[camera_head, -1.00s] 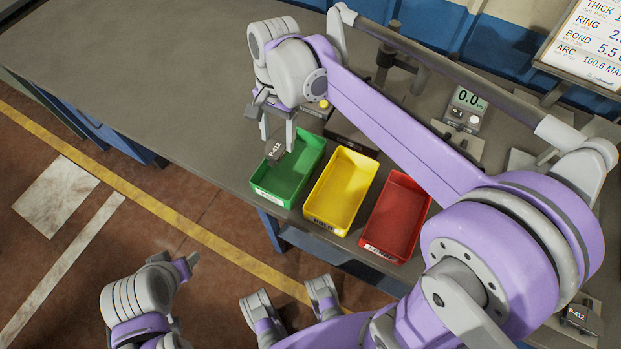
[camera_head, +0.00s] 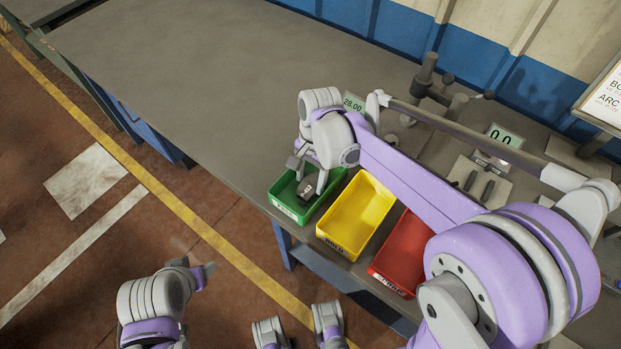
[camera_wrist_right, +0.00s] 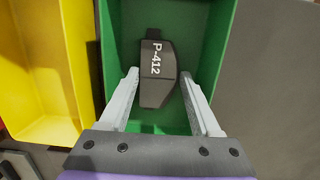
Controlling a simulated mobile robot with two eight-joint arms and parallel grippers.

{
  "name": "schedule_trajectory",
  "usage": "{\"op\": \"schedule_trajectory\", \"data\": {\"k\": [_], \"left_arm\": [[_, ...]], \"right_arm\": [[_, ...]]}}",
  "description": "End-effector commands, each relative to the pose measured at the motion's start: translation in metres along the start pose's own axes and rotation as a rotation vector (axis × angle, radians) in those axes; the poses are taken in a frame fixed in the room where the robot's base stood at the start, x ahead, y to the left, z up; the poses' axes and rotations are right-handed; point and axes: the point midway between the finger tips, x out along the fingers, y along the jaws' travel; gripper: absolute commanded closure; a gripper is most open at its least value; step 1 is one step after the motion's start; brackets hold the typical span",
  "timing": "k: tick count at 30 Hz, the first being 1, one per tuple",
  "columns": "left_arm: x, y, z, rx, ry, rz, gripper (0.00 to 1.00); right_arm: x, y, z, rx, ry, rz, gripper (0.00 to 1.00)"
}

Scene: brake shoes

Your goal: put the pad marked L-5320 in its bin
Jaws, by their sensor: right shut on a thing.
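My right gripper (camera_wrist_right: 160,85) is shut on a dark grey pad (camera_wrist_right: 158,72), with one finger on each side of it. The mark on the pad's face reads P-412, not L-5320. The pad (camera_head: 311,192) is at the green bin (camera_head: 289,212), inside its outline. In the right wrist view the green bin (camera_wrist_right: 215,30) surrounds the pad; I cannot tell if the pad touches the floor.
A yellow bin (camera_head: 358,216) and a red bin (camera_head: 398,256) stand right of the green one along the bench edge. Behind are displays reading 28.00 (camera_head: 353,103) and 0.0 (camera_head: 506,136), and a dark fixture (camera_head: 428,75). The bench (camera_head: 200,75) is clear at left.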

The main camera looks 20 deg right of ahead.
Motion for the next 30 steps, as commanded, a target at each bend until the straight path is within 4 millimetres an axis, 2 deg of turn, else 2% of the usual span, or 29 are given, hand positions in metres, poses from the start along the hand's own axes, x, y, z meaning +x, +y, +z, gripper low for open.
{"op": "schedule_trajectory", "data": {"k": [11,12,13,23,26,30], "left_arm": [[0.003,0.000,0.002,0.000,-0.001,0.000,0.38],[0.002,0.000,0.002,0.000,-0.001,0.000,0.38],[0.002,0.000,0.001,0.000,-0.001,0.000,0.38],[0.001,0.000,0.001,0.000,0.000,0.000,0.38],[-0.001,0.000,-0.001,0.000,0.000,0.000,0.38],[-0.004,0.000,-0.003,0.000,0.002,0.000,0.38]], "right_arm": [[0.006,0.000,-0.001,0.000,0.000,0.000,1.00],[0.006,0.000,-0.001,0.000,0.000,0.000,0.30],[0.005,0.000,-0.001,0.000,0.000,0.000,0.25],[0.003,0.000,-0.001,0.000,0.000,0.000,0.23],[-0.004,0.000,0.000,0.000,0.000,0.000,0.23],[-0.029,0.000,0.000,0.001,0.000,0.000,0.23]]}}
